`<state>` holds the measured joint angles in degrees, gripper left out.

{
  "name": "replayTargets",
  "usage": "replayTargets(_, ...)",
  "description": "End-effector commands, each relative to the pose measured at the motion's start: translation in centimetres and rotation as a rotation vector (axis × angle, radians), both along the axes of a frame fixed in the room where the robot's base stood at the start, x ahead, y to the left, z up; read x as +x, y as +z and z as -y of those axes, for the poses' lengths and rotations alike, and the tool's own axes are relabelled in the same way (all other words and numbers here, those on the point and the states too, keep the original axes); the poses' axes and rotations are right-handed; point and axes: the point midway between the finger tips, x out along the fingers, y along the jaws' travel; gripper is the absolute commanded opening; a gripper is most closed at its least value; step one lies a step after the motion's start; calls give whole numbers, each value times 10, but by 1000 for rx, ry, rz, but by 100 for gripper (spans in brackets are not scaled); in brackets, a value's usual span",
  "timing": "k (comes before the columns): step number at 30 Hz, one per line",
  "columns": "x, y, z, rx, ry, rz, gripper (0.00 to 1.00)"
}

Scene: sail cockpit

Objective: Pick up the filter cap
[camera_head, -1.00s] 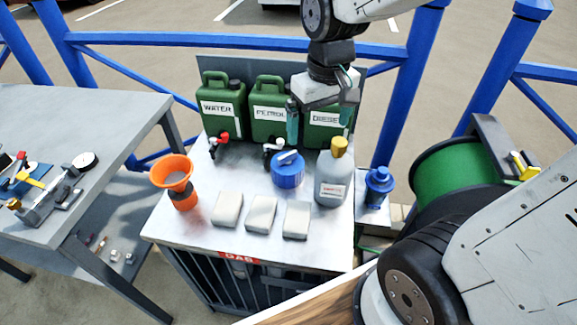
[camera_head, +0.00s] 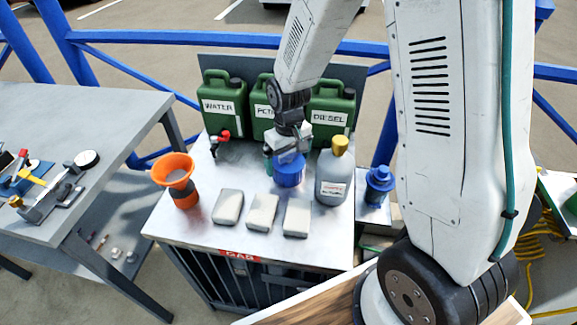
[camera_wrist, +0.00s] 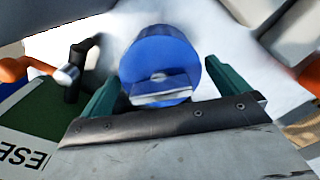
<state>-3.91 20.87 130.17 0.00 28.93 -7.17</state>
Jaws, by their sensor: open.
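The filter cap (camera_head: 289,172) is a round blue cap standing on the metal table top, in front of the green jerrycans. In the wrist view the blue cap (camera_wrist: 160,68) shows a raised grey-blue bar handle across its top. My gripper (camera_head: 286,152) is right over the cap in the head view and hides its upper part. In the wrist view my gripper (camera_wrist: 158,90) has its two green fingers apart, one on each side of the cap's near part. I cannot tell whether they touch it.
Green jerrycans (camera_head: 224,104) stand behind. A grey bottle with a yellow cap (camera_head: 332,175) stands close to the right. An orange funnel (camera_head: 174,172) is at the left. Several pale blocks (camera_head: 262,213) lie in front. A black tap (camera_wrist: 82,66) is near the left finger.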

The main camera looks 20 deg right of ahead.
Motion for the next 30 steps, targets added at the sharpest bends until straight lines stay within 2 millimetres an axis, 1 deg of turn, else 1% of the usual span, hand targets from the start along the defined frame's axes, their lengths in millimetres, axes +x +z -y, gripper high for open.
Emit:
replayTargets(1, -3, -10, 0, 0, 0, -5, 100)
replayTargets(3, -3, -19, 0, -1, 0, -4, 100)
replayTargets(6, -2, -28, 0, 0, 0, -2, 100)
replayTargets(14, -2, -30, 0, 0, 0, 0, 100)
replayTargets(17, -2, -30, 0, 0, 0, 0, 75)
replayTargets(18, -2, -30, 0, 0, 0, 0, 64)
replayTargets(19, -2, -30, 0, 0, 0, 0, 56)
replayTargets(27, -2, -30, 0, 0, 0, 0, 56)
replayTargets(30, -1, -27, 0, 0, 0, 1, 56)
